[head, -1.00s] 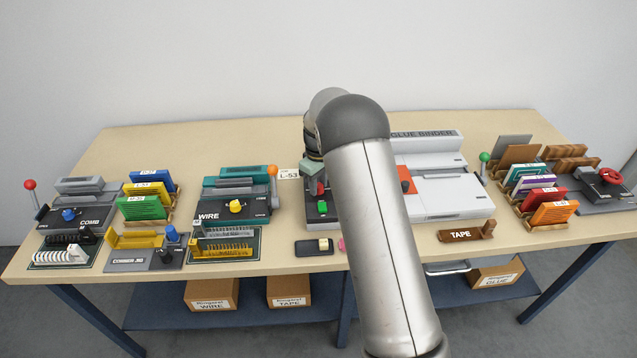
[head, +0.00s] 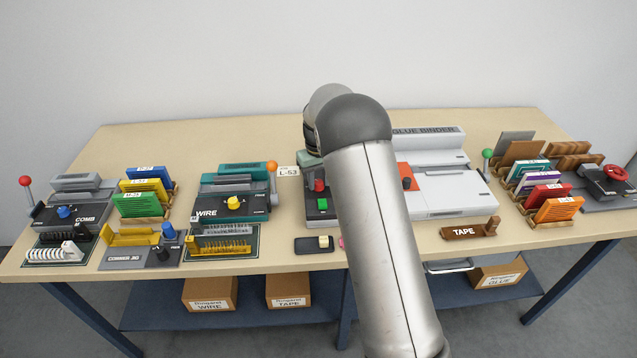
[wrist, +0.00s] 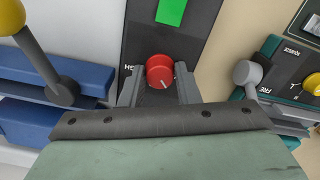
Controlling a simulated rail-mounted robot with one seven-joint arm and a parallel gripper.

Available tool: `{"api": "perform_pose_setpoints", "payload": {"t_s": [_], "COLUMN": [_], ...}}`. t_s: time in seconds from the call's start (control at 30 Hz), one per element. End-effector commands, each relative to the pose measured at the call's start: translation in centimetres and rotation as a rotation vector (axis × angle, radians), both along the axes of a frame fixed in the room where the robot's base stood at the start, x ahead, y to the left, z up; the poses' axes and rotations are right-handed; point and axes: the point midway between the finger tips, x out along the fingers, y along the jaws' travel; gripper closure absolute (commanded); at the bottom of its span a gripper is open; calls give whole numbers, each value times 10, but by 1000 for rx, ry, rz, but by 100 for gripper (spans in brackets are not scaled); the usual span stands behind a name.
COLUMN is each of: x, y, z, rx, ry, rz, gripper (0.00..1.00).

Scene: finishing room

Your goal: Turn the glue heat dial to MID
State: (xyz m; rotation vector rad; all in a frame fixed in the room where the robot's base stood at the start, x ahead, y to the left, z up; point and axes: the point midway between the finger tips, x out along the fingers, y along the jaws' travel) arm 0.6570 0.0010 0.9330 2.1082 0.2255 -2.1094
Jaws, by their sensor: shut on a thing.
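The red dial (wrist: 160,72) is round with a white pointer line, on a dark panel in the wrist view. The pointer faces the near side of the picture, slightly right. A partly covered label starting "HO" is left of it. My gripper (wrist: 159,76) is shut on the dial, one finger on each side. In the head view the red dial (head: 319,186) shows on the dark unit left of the glue binder (head: 445,190); my arm covers part of that unit. The other dial markings are hidden or unreadable.
A green block (wrist: 171,11) sits beyond the dial on the same panel. The WIRE machine (head: 235,190) stands to the left in the head view, with an orange-balled lever (head: 272,168). A yellow-balled lever (wrist: 11,17) is close by in the wrist view.

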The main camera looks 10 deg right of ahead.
Motion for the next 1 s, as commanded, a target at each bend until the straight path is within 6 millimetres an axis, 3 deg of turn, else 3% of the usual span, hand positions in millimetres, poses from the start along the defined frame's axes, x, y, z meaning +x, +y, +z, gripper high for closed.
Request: {"api": "perform_pose_setpoints", "payload": {"t_s": [0.6,1.0], "x": [1,1], "y": [0,0], "z": [0,1], "rx": [0,0], "ry": [-3,-3], "rz": [-552,-738], "gripper": [94,94]}}
